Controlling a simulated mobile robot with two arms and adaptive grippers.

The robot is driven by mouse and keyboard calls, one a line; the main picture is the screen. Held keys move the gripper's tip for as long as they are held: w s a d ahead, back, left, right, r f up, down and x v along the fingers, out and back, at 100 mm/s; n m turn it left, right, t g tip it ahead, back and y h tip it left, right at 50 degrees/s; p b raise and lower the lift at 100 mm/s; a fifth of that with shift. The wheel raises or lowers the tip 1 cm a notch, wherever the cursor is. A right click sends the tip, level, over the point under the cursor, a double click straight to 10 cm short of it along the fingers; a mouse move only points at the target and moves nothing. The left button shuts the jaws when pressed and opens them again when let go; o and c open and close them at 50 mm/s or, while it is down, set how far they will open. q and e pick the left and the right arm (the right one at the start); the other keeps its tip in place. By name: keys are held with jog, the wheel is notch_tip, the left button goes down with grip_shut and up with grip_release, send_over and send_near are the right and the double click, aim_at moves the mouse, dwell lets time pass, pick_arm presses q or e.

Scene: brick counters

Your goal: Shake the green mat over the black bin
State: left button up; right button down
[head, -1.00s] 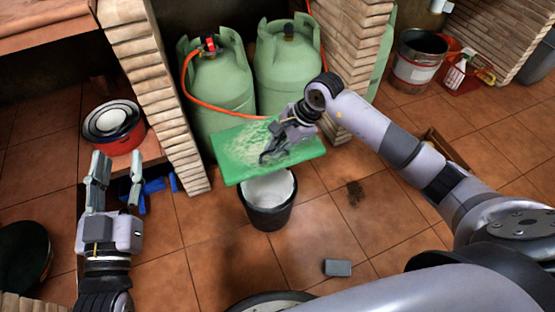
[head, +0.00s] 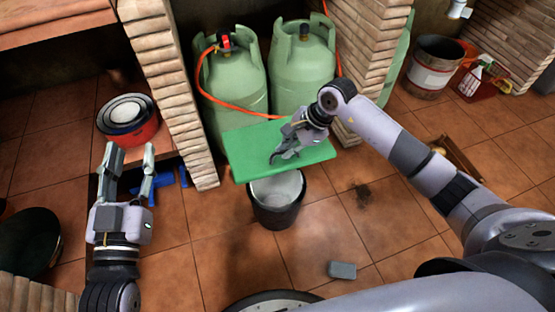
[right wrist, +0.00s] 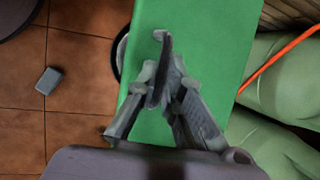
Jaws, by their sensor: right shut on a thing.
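The green mat (head: 250,148) is held out flat above the black bin (head: 278,213), covering the back part of the bin's opening. The mat's top looks clean and plain green. My right gripper (head: 278,155) is shut on the green mat; the right wrist view shows the mat (right wrist: 200,50) under its fingers (right wrist: 160,70). A white liner shows inside the bin. My left gripper (head: 127,160) is open and empty at the left, well apart from the mat and bin.
Two green gas cylinders (head: 232,90) with an orange hose stand behind the mat between brick pillars (head: 165,80). A red pot (head: 128,120) is at the left. A grey block (head: 342,270) and a dark stain (head: 362,195) are on the tiled floor.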

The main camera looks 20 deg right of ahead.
aim_at(290, 162)
jog(key=f, duration=0.2)
jog(key=s+f, duration=0.1)
jog(key=f, duration=0.3)
jog(key=shift+s+a+f, duration=0.15)
jog(key=shift+a+f, duration=0.15)
jog(key=shift+f, duration=0.05)
notch_tip(290, 162, up, 5)
jog(key=shift+d+r, duration=0.15)
jog(key=shift+r, duration=0.05)
jog(key=f, duration=0.5)
jog(key=shift+s+a, duration=0.1)
jog(key=shift+a, duration=0.1)
jog(key=shift+w+d+f, duration=0.1)
jog(key=shift+w+d, duration=0.1)
jog(key=shift+w, duration=0.15)
